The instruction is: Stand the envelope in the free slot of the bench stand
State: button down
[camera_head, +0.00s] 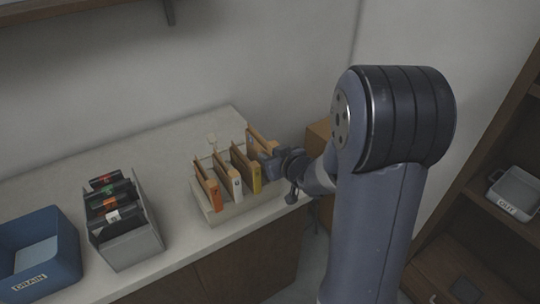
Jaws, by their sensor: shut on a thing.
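The bench stand (238,209) is a pale rack on the bench, with upright brown envelopes in it. Their front edges are orange (214,196), white (237,187) and yellow (256,180). Another brown envelope (259,138) with an orange edge is upright at the stand's right end. My gripper (267,158) is shut on this envelope, reaching in from the right. The fingers partly hide its lower part, so I cannot tell whether its bottom is in a slot or above it.
A grey box (137,248) with several black items stands left of the stand. A blue bin (62,236) is at the far left. The bench top (150,145) behind is mostly clear. A shelf at right holds a grey bin (514,193).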

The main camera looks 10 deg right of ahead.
jog(key=shift+f+b, duration=1.9)
jog(key=shift+f, duration=0.3)
jog(key=c, duration=1.1)
grip_release()
jog(key=shift+c, duration=0.2)
jog(key=p+v, duration=0.1)
jog(key=v, duration=0.9)
jog(key=shift+s+r, duration=0.2)
jog(key=shift+s, duration=0.15)
